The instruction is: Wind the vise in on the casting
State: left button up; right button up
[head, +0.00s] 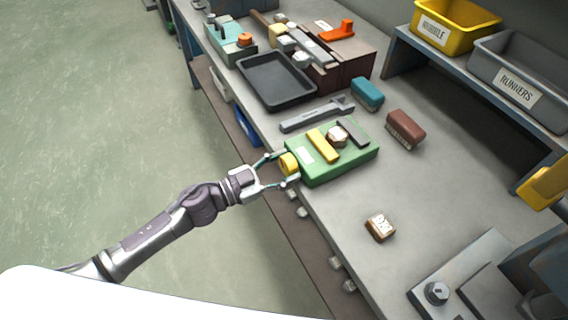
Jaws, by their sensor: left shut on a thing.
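The green vise (333,166) sits on the grey bench near its front edge. A yellow jaw bar (322,146) and a dark jaw bar (353,133) stand on its top. A small brown and pale casting (337,135) lies between them, close to the dark bar; I cannot tell whether either jaw touches it. The vise's yellow knob (289,163) sticks out over the front edge. My left gripper (279,170) comes in from the left and is shut on this knob, one finger on each side. My right gripper does not show.
A wrench (317,114) lies behind the vise, with a black tray (276,80) beyond it. A teal brush (367,93), a maroon brush (405,129) and a small brown block (380,227) lie around the vise. Yellow (456,24) and grey bins stand on the right shelf.

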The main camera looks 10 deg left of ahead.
pick_arm(q)
jog(key=shift+m, duration=1.2)
jog(key=o, duration=1.2)
jog(key=shift+c, duration=0.2)
jog(key=v, duration=1.2)
